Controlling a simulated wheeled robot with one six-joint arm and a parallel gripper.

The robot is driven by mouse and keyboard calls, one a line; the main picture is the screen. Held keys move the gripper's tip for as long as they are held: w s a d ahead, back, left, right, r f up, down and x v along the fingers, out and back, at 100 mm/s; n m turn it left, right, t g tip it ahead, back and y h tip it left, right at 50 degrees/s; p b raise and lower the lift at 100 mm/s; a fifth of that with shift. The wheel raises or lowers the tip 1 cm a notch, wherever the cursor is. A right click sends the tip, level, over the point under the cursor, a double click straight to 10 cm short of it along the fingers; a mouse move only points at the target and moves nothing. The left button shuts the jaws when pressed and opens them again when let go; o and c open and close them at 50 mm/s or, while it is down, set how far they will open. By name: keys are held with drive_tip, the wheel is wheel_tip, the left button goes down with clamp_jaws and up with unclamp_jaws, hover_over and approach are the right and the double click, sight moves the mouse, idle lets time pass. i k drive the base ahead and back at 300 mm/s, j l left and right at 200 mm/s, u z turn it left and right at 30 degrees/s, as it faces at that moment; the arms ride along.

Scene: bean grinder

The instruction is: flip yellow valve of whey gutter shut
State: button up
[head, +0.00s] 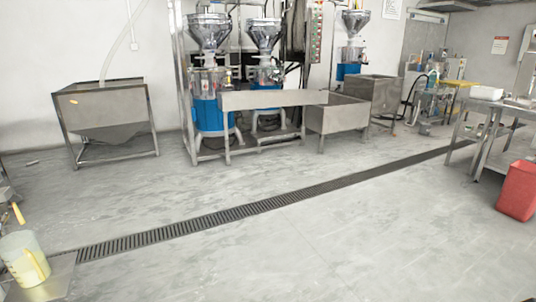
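A small yellow lever (18,213) shows at the far left edge, just above a pale yellow jug. It looks like the valve handle, and it stands tilted. A grey metal part (6,190) behind it is cut off by the picture edge and may be the end of the gutter. Whether the valve is open or shut cannot be told from here. My gripper is not in view.
The jug (25,258) stands on a low metal plate (58,278) at the lower left. A floor drain (250,209) crosses the open grey floor. A steel tank (105,115), grinders (209,105) and a steel basin (336,114) line the back. A red bin (518,190) stands right.

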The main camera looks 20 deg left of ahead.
sight(21, 219)
drive_tip(key=i+j+u, duration=0.15)
drive_tip(key=i+u, duration=0.3)
drive_tip(key=i+j+u, duration=0.1)
drive_tip(key=i+u, duration=0.15)
drive_tip(key=u, duration=0.15)
drive_tip(key=i+u, duration=0.8)
drive_tip(key=i, duration=0.2)
drive_tip(key=i+l+u, duration=0.2)
drive_tip(key=i+u, duration=0.15)
drive_tip(key=i, duration=0.25)
drive_tip(key=i+u, duration=0.25)
drive_tip(key=u, duration=0.25)
drive_tip(key=i+u, duration=0.25)
drive_tip(key=u, duration=0.2)
drive_tip(key=i+l+u, duration=0.15)
drive_tip(key=u, duration=0.35)
drive_tip(key=i+l, duration=0.05)
drive_tip(key=i, duration=0.05)
